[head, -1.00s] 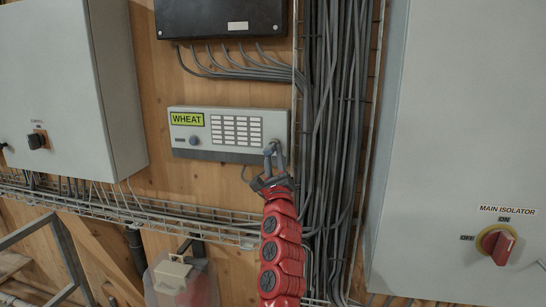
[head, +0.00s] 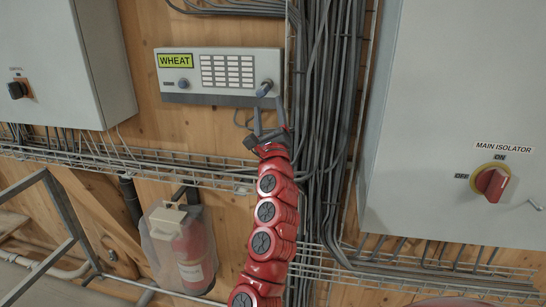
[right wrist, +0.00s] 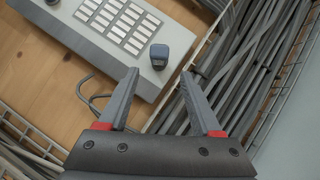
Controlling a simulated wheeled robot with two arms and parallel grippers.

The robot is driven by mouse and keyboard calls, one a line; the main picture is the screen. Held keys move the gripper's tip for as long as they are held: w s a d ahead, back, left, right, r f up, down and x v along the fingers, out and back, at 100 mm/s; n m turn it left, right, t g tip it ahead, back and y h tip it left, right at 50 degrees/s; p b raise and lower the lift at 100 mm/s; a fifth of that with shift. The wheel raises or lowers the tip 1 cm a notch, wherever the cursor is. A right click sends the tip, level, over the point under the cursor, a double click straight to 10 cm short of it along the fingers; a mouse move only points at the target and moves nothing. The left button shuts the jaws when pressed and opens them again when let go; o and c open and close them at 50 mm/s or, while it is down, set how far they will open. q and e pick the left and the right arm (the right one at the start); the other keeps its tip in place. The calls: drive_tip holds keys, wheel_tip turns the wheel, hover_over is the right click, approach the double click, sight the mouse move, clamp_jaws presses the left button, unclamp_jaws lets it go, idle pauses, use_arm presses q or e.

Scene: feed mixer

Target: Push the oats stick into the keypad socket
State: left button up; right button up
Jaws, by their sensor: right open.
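The keypad (head: 228,72) is a grey wall unit with white buttons and a yellow-green label (head: 175,60) reading WHEAT. A short blue-grey stick (head: 264,88) juts from the right end of its front; no lettering on it is legible. It also shows in the right wrist view (right wrist: 159,55), standing on the keypad without the fingers touching it. Its socket is hidden behind it, and I cannot tell how deep it sits. My right gripper (head: 269,108) is open and empty just below the stick, its fingers pointing up towards it. My left gripper is not in view.
A dark round knob (head: 184,83) is on the keypad's left. Bundled grey cables (head: 325,130) run close on its right. A wire cable tray (head: 190,170) crosses below. Grey cabinets stand left (head: 65,65) and right (head: 455,100), the right one with a red isolator switch (head: 491,182).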

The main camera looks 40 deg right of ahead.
drive_tip(key=b+v, duration=0.4)
drive_tip(key=v, duration=0.8)
drive_tip(key=shift+f, duration=0.1)
